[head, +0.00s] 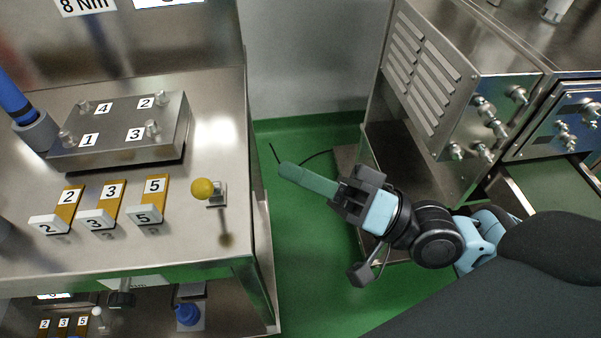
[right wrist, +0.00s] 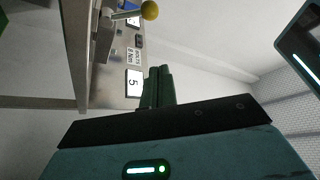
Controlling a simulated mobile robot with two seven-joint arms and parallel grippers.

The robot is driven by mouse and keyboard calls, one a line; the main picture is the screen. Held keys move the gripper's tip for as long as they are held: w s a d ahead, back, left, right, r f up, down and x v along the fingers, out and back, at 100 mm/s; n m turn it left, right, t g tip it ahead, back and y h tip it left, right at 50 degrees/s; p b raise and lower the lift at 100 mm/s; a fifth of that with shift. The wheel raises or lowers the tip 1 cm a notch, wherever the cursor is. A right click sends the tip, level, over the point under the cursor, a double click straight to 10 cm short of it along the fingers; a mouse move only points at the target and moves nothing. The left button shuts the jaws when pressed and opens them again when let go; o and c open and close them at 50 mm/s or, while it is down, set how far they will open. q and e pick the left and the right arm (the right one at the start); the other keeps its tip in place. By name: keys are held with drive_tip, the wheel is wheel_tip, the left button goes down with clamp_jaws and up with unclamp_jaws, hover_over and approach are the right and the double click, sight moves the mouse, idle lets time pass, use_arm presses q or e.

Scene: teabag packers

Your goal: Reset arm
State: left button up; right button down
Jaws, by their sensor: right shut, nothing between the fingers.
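My right gripper (head: 283,168) is over the green floor, in the gap between the steel workbench on the left and the steel machine on the right. Its green fingers are together, with nothing between them. In the right wrist view the shut fingers (right wrist: 158,86) stand upright in the middle, in front of a grey wall. The right gripper is apart from the bench, to the right of a yellow-knobbed lever (head: 202,189). My left gripper does not show in either view.
The steel workbench (head: 215,120) carries a block with numbered bolts (head: 120,118) and several numbered wooden-and-white pieces (head: 110,205). A vented steel machine (head: 425,75) with knobs stands at the right. Green floor (head: 310,270) lies open between them. The yellow knob shows in the right wrist view (right wrist: 149,10).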

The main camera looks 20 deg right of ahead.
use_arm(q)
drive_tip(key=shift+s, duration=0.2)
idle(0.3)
